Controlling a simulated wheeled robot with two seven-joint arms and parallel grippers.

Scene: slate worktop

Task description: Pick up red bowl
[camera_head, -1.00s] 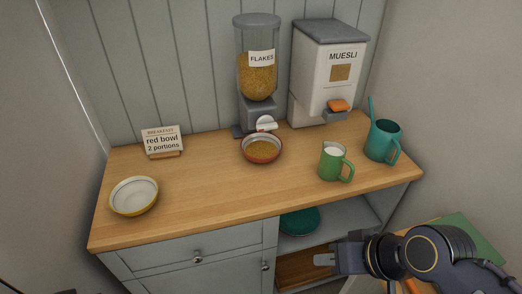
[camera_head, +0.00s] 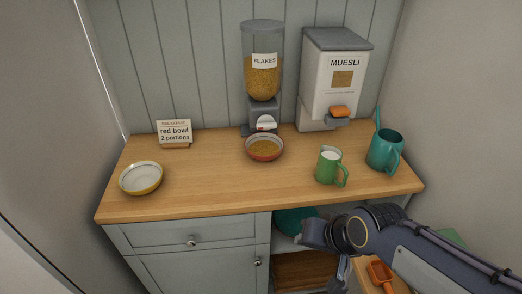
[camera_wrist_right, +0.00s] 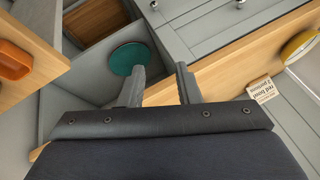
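The red bowl (camera_head: 264,149) stands on the wooden worktop in front of the flakes dispenser, with yellow-brown flakes inside. My right gripper (camera_head: 307,236) is in front of the cabinet, below the worktop's front edge and apart from the bowl. In the right wrist view its two fingers (camera_wrist_right: 160,82) are spread, with nothing between them. The red bowl is not clearly visible in that view. My left gripper is not in view.
A yellow bowl (camera_head: 141,178) stands empty at the left, before a sign (camera_head: 174,133) reading "red bowl 2 portions". An orange scoop (camera_head: 379,272) lies low right.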

